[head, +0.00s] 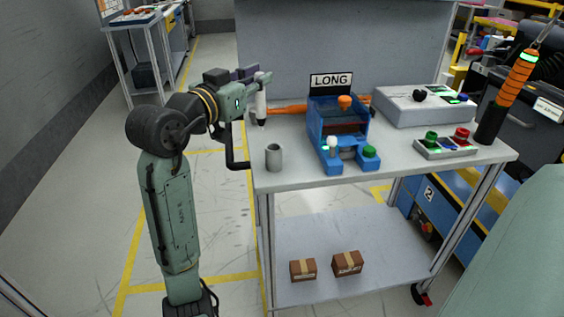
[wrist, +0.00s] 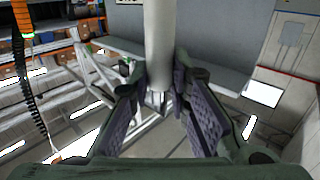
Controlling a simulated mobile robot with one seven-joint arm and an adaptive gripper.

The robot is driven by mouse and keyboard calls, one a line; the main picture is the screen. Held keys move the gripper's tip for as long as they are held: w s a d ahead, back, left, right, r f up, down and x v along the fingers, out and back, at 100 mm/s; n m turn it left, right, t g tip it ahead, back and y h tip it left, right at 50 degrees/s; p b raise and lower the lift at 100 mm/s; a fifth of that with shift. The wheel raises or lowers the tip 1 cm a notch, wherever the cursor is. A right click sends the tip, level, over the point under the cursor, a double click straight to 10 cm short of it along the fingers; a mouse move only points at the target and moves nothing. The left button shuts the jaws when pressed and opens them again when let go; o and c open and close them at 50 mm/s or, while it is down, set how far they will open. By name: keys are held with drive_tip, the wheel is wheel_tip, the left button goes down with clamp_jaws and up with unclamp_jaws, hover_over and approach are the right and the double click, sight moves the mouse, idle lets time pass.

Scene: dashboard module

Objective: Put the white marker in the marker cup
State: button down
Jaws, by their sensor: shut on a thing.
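The white marker (head: 261,105) is upright with its dark tip pointing down, held in my gripper (head: 262,82) above the left part of the cart top. In the wrist view the marker (wrist: 159,45) stands between the two finger pads of my gripper (wrist: 160,97), which is shut on it. The marker cup (head: 274,157) is a small grey cylinder, open at the top, on the front left corner of the cart. It is below and slightly right of the marker in the head view, apart from it. The cup's inside looks empty.
The cart top (head: 300,178) also holds a blue module (head: 338,125) under a LONG sign (head: 331,80), an orange bar (head: 287,109), a grey box (head: 411,105) and a button panel (head: 444,146). An orange and black cylinder (head: 518,75) stands at the right.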

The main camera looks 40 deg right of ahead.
drive_tip(key=s+d+f+g, duration=0.1)
drive_tip(key=s+f, duration=0.2)
drive_tip(key=f, duration=0.5)
drive_tip(key=shift+f+m+p, duration=0.3)
drive_tip(key=shift+f+p, duration=0.1)
drive_tip(key=shift+p, duration=0.05)
drive_tip(key=c, duration=1.5)
unclamp_jaws()
drive_tip(key=shift+d, duration=0.1)
drive_tip(key=shift+c, duration=0.2)
drive_tip(key=b+v, duration=0.3)
drive_tip(key=v, duration=0.9)
drive_tip(key=shift+f, duration=0.1)
